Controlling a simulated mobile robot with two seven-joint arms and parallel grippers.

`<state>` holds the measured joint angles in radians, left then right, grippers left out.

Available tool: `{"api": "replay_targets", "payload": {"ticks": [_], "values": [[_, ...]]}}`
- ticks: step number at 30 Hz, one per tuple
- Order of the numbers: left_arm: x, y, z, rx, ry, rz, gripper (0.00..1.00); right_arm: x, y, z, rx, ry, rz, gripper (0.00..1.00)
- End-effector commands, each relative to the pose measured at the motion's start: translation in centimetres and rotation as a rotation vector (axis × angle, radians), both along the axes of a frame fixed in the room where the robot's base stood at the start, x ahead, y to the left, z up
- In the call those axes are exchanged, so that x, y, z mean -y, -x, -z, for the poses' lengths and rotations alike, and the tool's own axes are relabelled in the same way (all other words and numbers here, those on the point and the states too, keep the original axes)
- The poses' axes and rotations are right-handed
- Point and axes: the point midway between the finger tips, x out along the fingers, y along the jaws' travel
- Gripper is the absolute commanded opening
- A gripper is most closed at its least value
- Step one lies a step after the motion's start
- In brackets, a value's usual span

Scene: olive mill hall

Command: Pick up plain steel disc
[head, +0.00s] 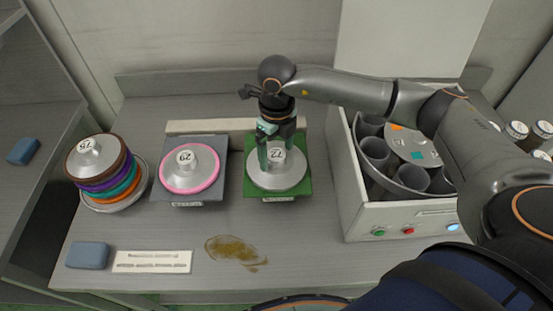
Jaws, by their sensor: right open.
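The plain steel disc (279,181) lies on a green mat (251,187) in the middle of the bench. A raised knob with a white label stands at its centre. My right gripper (276,158) points down over this disc, open, with its fingers on either side of the knob. I cannot tell whether the fingers touch the knob. My left gripper is not in view.
A pink-ringed steel disc (191,182) lies on a grey mat (161,194) to the left. A stack of coloured-ringed discs (104,172) stands further left. A white machine (392,219) with grey cups is close on the right. A blue block (88,255), a paper strip (152,262) and an oily stain (232,249) lie in front.

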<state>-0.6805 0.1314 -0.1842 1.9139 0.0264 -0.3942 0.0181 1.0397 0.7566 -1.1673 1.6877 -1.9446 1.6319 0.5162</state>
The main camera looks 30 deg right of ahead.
Motion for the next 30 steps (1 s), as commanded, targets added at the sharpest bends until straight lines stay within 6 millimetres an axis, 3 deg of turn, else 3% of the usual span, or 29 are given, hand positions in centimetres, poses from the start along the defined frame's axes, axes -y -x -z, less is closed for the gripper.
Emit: {"api": "replay_targets", "payload": {"ticks": [5, 20, 30], "values": [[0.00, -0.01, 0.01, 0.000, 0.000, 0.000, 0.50, -0.02, 0.01, 0.05, 0.000, 0.000, -0.001, 0.93], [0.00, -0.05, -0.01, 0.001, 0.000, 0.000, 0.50, -0.03, 0.01, 0.01, -0.001, -0.001, -0.001, 0.38], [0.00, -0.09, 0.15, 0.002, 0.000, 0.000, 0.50, -0.03, -0.04, -0.36, 0.001, -0.001, 0.000, 0.38]]}}
